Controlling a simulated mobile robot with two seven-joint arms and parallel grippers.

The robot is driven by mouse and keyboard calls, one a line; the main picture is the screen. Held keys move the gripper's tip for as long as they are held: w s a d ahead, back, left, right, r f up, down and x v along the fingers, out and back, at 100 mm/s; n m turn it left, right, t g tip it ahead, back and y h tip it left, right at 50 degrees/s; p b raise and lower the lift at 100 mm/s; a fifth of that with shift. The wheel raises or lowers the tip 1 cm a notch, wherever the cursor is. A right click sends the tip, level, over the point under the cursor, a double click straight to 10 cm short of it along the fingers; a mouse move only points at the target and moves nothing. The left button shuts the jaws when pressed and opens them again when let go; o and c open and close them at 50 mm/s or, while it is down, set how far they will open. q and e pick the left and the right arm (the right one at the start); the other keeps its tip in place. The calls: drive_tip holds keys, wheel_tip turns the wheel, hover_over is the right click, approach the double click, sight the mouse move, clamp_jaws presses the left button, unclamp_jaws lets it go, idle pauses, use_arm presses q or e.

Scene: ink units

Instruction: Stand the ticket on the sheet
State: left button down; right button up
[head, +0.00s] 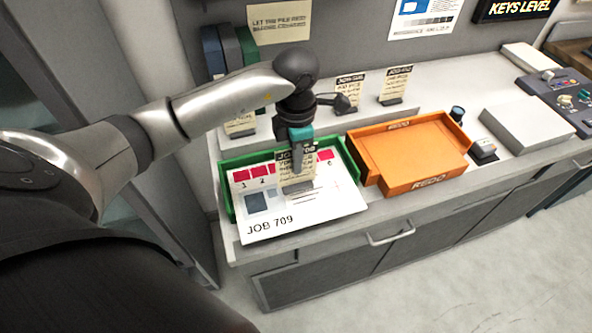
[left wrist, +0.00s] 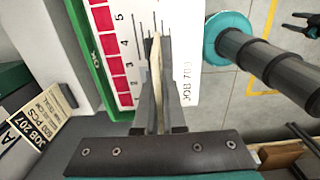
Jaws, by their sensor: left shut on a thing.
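My left gripper (head: 297,168) is shut on a cream ticket (head: 296,170) printed with black text. The ticket is upright, over the middle of the white sheet (head: 262,225) marked JOB 709. In the left wrist view the ticket (left wrist: 155,60) shows edge-on between the fingers (left wrist: 156,100), with the sheet (left wrist: 188,60) behind it. I cannot tell whether its foot touches the sheet. The sheet lies in a green tray (head: 226,192) and overhangs its front.
An orange REDO tray (head: 400,184) stands right of the green tray. Other tickets stand behind on the counter, such as one at the back (head: 396,84) and JOB 207 (left wrist: 35,130) in the left wrist view. A grey block (head: 527,124) lies farther right.

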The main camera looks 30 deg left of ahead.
sight(296, 182)
use_arm(q)
drive_tip(key=shift+f, duration=2.1)
drive_tip(key=shift+f, duration=0.15)
drive_tip(key=c, duration=1)
unclamp_jaws()
wheel_tip(296, 182, up, 12)
drive_tip(key=shift+r+b, duration=0.2)
drive_tip(key=shift+b, duration=0.25)
